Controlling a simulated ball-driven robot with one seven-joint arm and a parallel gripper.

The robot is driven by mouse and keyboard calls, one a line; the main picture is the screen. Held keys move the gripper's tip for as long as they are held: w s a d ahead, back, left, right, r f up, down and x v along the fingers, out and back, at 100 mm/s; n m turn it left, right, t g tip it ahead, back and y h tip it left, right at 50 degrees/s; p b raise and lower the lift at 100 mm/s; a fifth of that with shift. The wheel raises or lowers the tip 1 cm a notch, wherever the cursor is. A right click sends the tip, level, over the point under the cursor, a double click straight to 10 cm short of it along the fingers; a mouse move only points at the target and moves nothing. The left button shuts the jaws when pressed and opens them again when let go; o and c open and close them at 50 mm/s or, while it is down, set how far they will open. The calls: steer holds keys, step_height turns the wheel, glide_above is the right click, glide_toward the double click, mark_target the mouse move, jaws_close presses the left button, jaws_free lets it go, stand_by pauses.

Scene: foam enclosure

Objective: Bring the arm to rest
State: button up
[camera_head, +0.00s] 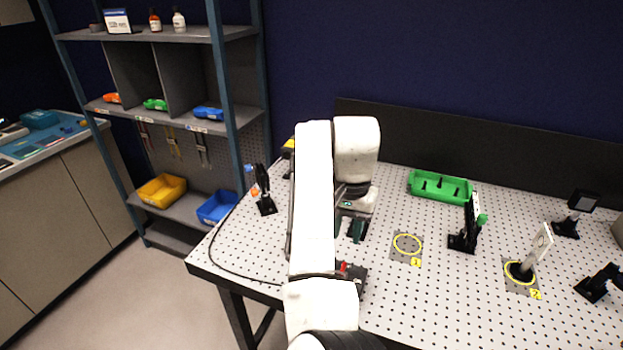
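My arm, white, reaches from the bottom middle over the left part of a perforated white table (440,300). My gripper (350,230) points down at the arm's far end, just above or near the table top. Its dark green fingers look apart, with no object visible between them. My arm hides part of the table and some dark items behind it. Whether the fingertips touch the table cannot be told.
A marked spot "1" (407,245) lies empty right of my gripper. A white plate on a post (538,247) stands at spot "2". Black mounts (466,232), a green tray (440,187) and a left post (262,190) stand around. A shelf (180,115) is left.

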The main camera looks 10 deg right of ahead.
steer(key=s+d+f+t+h, duration=0.1)
steer(key=s+d+f, duration=0.15)
steer(key=d, duration=0.25)
steer(key=s+d+f+h, duration=0.1)
steer(key=s+d+f, duration=0.1)
steer(key=d+f, duration=0.2)
steer(key=s+d+f+n+t, duration=0.1)
steer(key=s+f, duration=0.1)
steer(key=s, duration=0.2)
steer(key=s+d+f+n+t, duration=0.1)
steer(key=s+f+n, duration=0.1)
steer(key=s, duration=0.3)
steer(key=s+d+f+n+t, duration=0.1)
steer(key=s+f, duration=0.1)
steer(key=s, duration=0.2)
steer(key=shift+s+d+f, duration=0.15)
steer(key=shift+f, duration=0.25)
steer(key=s+a+n+t+y, duration=0.1)
steer(key=s+a+n, duration=0.15)
steer(key=s, duration=0.25)
steer(key=s+a+n+y, duration=0.1)
steer(key=s+a, duration=0.3)
steer(key=s, duration=0.2)
steer(key=s+d+f+m+g+b, duration=0.1)
steer(key=s+d+f+g+b, duration=0.1)
steer(key=s+f, duration=0.7)
steer(key=shift+s+f+g+b, duration=0.35)
steer(key=shift+f+g+b, duration=0.5)
steer(key=shift+g, duration=0.15)
